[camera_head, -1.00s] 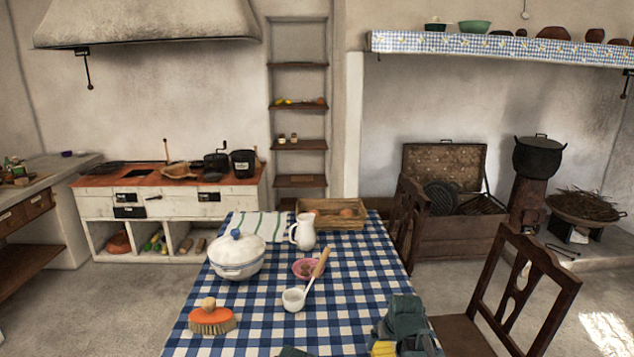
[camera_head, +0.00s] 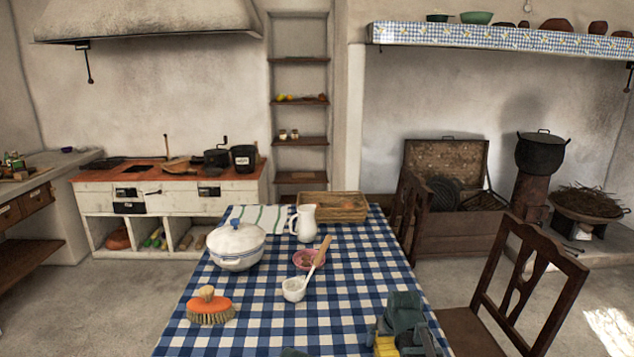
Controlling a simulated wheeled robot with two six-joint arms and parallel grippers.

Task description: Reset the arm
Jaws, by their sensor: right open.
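My right gripper (camera_head: 404,318), dark grey-green with a yellow part by it, is at the near right corner of the table over the blue-and-white checked cloth (camera_head: 345,270). It is open, and I see nothing held in it; its fingertips are hard to make out. A small dark green scrap shows at the bottom edge, left of it; I cannot tell what it is. My left gripper does not show clearly anywhere.
A wooden chair (camera_head: 520,285) stands close on the right.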

